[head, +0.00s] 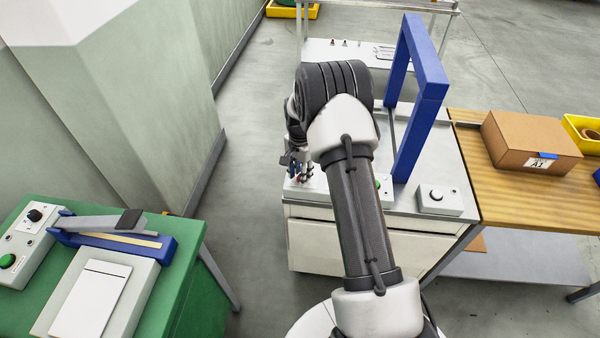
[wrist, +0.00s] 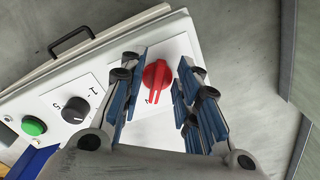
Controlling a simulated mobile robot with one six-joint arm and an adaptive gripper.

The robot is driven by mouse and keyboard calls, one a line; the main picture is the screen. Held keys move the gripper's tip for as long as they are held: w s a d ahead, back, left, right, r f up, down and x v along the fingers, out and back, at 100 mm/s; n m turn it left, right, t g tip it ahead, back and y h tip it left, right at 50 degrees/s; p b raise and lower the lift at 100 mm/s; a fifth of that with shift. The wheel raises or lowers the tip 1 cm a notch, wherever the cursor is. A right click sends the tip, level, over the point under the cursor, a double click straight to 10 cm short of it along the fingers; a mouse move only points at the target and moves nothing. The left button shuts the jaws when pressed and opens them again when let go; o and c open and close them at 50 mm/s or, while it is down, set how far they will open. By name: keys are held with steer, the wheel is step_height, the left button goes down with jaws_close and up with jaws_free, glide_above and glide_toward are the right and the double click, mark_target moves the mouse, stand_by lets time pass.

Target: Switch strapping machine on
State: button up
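The strapping machine is a white cabinet (head: 340,240) with a blue arch (head: 425,75) standing on its top. Its sloped control panel carries a red rotary switch (wrist: 156,76), a black dial (wrist: 75,109) and a green button (wrist: 34,126). My gripper (wrist: 160,72) is open, with its blue-padded fingers on either side of the red switch and gaps showing at both sides. In the head view my gripper (head: 298,165) is over the panel's left end, and my arm hides much of the panel. Lettering by the red switch is mostly hidden.
A separate box with a white-grey button (head: 437,195) sits at the cabinet's right front. A wooden table (head: 470,165) with a cardboard carton (head: 530,140) adjoins on the right. A green bench (head: 185,290) stands at lower left, with floor between it and the cabinet.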

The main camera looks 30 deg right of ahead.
step_height(320, 180, up, 12)
stand_by(0.6)
stand_by(0.4)
